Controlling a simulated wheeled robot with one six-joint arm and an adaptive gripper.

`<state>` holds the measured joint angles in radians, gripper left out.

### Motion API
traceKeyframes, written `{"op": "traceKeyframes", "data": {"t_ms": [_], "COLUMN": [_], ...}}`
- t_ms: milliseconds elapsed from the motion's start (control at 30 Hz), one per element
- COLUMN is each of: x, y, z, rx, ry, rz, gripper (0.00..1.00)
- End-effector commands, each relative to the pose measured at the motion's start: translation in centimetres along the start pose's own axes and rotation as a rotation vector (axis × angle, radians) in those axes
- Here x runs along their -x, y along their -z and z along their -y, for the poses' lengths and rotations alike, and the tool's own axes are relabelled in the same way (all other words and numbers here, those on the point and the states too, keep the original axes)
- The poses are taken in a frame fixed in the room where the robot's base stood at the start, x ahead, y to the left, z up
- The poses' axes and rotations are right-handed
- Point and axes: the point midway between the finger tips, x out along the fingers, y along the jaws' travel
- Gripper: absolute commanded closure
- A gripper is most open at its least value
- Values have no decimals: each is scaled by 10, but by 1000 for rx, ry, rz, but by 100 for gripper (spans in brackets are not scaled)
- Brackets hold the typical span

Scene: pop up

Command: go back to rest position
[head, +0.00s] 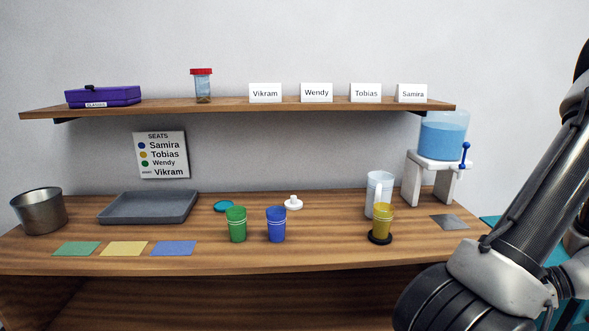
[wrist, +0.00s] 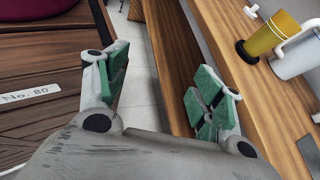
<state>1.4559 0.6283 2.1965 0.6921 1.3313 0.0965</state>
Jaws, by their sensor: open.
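My gripper (wrist: 160,95) shows in the wrist view with its green-padded fingers spread apart and nothing between them. It hangs over the gap beside the wooden counter's edge. In the head view my arm fills the right side, and the gripper itself is out of that frame. In the head view a yellow cup (head: 382,217) stands on a black coaster (head: 380,238) at the counter's right. The yellow cup also shows in the wrist view (wrist: 268,36), apart from my fingers.
The counter (head: 330,250) holds a green cup (head: 236,224), a blue cup (head: 276,224), a pitcher (head: 378,187), a grey tray (head: 150,207), a metal bucket (head: 40,211) and a water dispenser (head: 444,140). A wooden surface (wrist: 45,100) lies left of my gripper.

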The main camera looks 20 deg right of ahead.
Motion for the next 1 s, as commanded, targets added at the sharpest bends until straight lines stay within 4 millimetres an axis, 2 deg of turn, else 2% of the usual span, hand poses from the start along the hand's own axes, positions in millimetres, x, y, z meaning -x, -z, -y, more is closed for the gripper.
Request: {"op": "traceKeyframes", "data": {"t_ms": [267, 467, 600, 767, 900, 1000], "x": [5, 10, 5, -12, -33, -44], "y": [-45, -95, -139, -195, -240, -264], "z": [-12, 1, 14, 18, 9, 4], "rx": [399, 848, 1181, 1566, 1848, 1986], "ry": [-395, -696, -837, -911, -888, -853], "rz": [-297, -537, -669, -764, -767, -747], "gripper": [33, 33, 33, 33, 33, 33]}}
